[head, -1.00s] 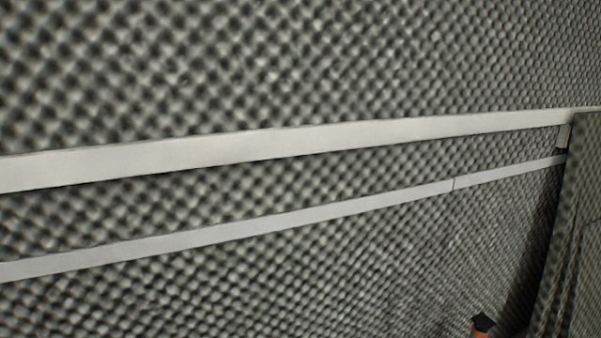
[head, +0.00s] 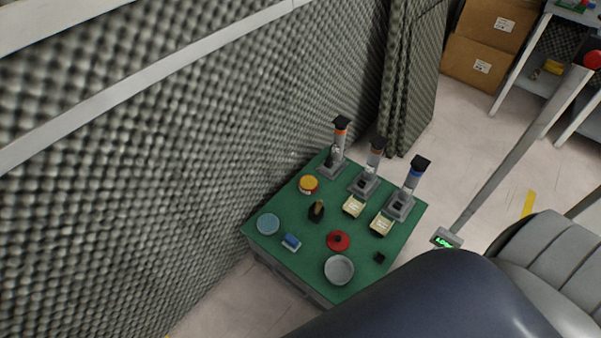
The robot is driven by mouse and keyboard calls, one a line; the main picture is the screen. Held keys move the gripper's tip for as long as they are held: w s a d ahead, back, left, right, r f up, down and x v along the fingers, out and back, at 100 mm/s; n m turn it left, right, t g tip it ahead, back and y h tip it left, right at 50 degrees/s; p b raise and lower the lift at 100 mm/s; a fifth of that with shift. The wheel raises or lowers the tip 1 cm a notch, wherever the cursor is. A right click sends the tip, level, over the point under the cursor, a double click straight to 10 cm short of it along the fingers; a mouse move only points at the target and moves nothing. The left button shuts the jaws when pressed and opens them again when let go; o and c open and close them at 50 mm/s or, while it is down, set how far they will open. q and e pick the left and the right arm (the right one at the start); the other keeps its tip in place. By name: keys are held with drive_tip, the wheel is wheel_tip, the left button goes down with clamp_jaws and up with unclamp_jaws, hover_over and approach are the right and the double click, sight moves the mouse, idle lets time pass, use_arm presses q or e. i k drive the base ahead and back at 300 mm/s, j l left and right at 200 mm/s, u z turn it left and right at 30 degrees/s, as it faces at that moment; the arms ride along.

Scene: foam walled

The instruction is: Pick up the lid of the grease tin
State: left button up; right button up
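A round red disc with a small dark knob (head: 338,241) lies on the green-topped table; it looks like a lid. An open round grey tin (head: 339,269) stands just in front of it, near the table's front edge, and the two look apart. A flat light-blue disc (head: 268,223) lies at the table's left; I cannot tell whether it is a lid too. Neither of my grippers is in view.
The green table (head: 285,205) stands beside the foam wall (head: 190,180). Three upright dispensers (head: 369,180) line its back right. A yellow-and-red round item (head: 308,184), a dark upright piece (head: 316,211) and a blue block (head: 291,242) stand among them. Cardboard boxes (head: 488,45) are behind.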

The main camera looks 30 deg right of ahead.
sight(337, 240)
drive_tip(key=l+z, duration=0.1)
drive_tip(key=z, duration=1.15)
